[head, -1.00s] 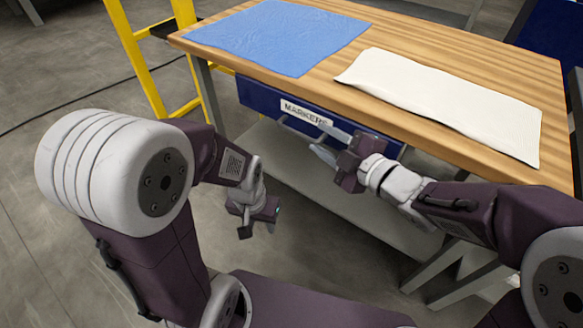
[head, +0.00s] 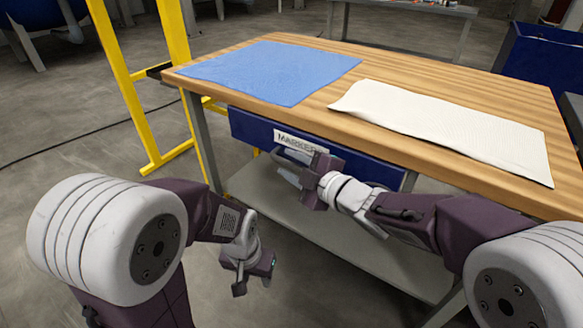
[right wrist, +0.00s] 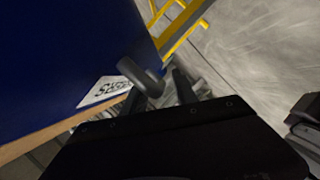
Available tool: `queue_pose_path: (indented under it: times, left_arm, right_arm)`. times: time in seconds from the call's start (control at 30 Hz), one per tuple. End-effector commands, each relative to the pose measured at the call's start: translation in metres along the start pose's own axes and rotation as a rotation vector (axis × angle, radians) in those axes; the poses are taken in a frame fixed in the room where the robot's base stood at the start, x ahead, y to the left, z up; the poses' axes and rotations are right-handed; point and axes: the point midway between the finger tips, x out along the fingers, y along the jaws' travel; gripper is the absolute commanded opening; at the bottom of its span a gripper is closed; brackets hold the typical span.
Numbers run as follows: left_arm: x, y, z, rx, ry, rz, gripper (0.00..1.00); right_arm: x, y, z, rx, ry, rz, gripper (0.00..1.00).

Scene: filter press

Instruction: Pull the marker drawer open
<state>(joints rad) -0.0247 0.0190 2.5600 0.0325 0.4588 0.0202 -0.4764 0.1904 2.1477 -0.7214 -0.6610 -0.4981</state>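The blue marker drawer (head: 250,129) sits under the front edge of the wooden bench, with a white "MARKERS" label (head: 291,139) on its front. It looks shut. Its grey bar handle (right wrist: 140,76) shows in the right wrist view, close to the fingers. My right gripper (head: 291,166) is at the drawer front just below the label, its fingers apart. The handle appears to lie at or between them; contact cannot be told. In the head view the gripper partly hides the handle. My left gripper (head: 252,282) hangs open and empty, low and left, away from the drawer.
On the bench top (head: 330,72) lie a blue cloth (head: 275,72) and a white cloth (head: 440,125). A grey lower shelf (head: 310,225) is under the drawer. A yellow frame (head: 130,85) stands left of the bench. The floor in front is partly clear.

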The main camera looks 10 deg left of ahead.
Motion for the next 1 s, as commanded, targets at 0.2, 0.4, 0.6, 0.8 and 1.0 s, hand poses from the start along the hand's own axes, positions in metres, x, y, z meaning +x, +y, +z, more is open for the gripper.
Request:
queue_pose_path:
  times: [0.2,0.4,0.6,0.8,1.0]
  left_arm:
    - [-0.0005,0.0000,-0.0001,0.000,0.000,0.000,0.40]
    - [-0.0005,0.0000,-0.0001,0.000,0.000,0.000,0.40]
    - [-0.0005,0.0000,-0.0001,0.000,0.000,0.000,0.40]
    - [-0.0005,0.0000,-0.0001,0.000,0.000,0.000,0.40]
    - [-0.0004,0.0000,-0.0001,0.000,0.000,0.000,0.40]
  right_arm:
    - [-0.0004,0.0004,-0.0001,0.000,0.000,0.000,0.15]
    - [-0.0006,0.0003,0.0000,0.000,0.000,0.000,0.00]
    - [-0.0007,0.0002,0.0001,0.000,-0.001,0.000,0.00]
    - [-0.0007,0.0001,0.0002,0.000,-0.001,0.000,0.00]
    - [-0.0007,0.0000,0.0003,0.000,-0.001,-0.001,0.00]
